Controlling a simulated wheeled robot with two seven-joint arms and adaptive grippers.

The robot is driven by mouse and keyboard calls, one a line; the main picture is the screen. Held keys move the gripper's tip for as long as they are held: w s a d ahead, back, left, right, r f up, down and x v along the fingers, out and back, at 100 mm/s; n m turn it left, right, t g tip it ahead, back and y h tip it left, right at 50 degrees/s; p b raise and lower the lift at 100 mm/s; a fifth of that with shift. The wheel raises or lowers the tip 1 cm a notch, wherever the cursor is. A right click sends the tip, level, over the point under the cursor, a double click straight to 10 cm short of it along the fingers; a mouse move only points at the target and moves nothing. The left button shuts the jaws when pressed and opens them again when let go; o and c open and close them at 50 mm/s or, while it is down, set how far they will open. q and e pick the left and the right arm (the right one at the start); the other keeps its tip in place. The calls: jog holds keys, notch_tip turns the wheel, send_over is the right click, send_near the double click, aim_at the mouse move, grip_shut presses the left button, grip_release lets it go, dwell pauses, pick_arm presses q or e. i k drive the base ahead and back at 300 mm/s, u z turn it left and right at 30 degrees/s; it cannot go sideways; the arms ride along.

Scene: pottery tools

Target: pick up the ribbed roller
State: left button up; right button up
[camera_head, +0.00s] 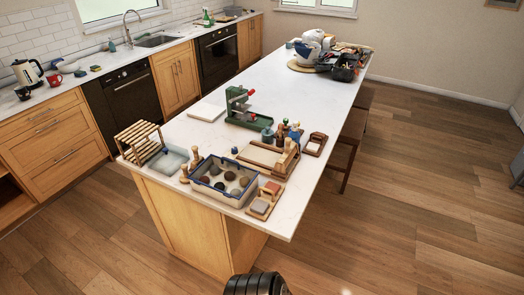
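I cannot tell for certain which piece is the ribbed roller; ribs are too small to see. A wooden roller-like piece (286,157) lies along the right side of a wooden board (258,155) on the island. Small upright wooden pieces (195,155) stand left of a blue-rimmed tray (236,199) holding several dark and pale round lumps. Neither of my grippers can be made out in the head view. A black ribbed part, probably mine, shows at the bottom edge, apart from the island.
The white island (305,100) carries a wooden slatted rack (138,140), a shallow clear basin (170,160), a green device (240,105), small bottles (294,132) and small wooden blocks (263,203). Its middle is mostly clear. A dark stool (352,135) stands at its right; the right floor is open.

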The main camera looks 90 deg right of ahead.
aim_at(198, 158)
jog(key=z, duration=2.7)
jog(key=i, duration=0.7)
